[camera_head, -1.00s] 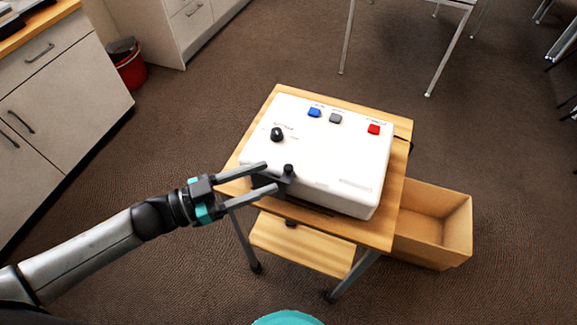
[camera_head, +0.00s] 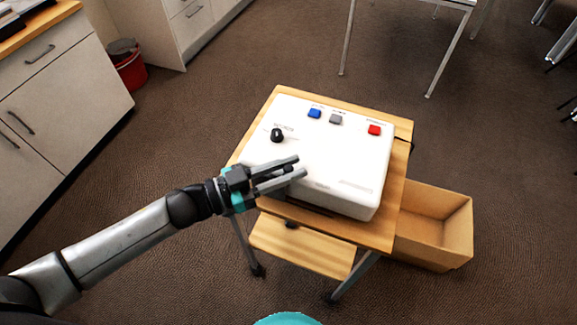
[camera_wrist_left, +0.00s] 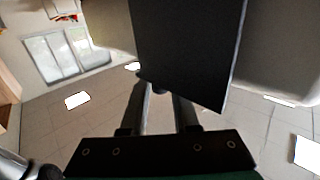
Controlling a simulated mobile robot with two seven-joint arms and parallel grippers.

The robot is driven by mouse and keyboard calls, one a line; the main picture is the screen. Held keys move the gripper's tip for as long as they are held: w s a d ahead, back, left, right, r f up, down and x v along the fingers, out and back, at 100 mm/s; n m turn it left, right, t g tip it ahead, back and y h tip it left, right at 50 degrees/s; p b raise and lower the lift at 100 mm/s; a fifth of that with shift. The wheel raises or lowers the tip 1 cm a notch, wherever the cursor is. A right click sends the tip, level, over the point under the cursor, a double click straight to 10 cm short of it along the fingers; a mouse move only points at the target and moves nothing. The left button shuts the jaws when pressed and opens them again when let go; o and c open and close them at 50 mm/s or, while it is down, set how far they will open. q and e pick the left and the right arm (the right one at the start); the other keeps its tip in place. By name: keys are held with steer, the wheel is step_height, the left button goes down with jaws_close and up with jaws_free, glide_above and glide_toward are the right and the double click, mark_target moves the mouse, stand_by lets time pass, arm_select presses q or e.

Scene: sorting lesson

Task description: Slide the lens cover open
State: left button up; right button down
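The white box (camera_head: 335,150) stands on a small wooden table, with the lens cover at its near left edge. In the head view my left gripper (camera_head: 301,165) reaches in over that edge and hides the cover and its small black knob. Its two fingers are nearly together, with a narrow gap that seems to hold the knob. In the left wrist view a dark flat plate (camera_wrist_left: 185,45), apparently the lens cover, fills the upper middle. The left fingers (camera_wrist_left: 162,90) close in at its lower edge around a small dark piece. The lens cannot be made out. My right gripper is not in view.
The box top carries a black dial (camera_head: 277,135), a blue button (camera_head: 314,113), a grey button (camera_head: 335,118) and a red button (camera_head: 374,130). An open cardboard box (camera_head: 455,235) stands on the floor right of the wooden table (camera_head: 384,225). A lower shelf (camera_head: 300,248) shows in front.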

arm_select(q)
jaws_close()
stand_by(1.0)
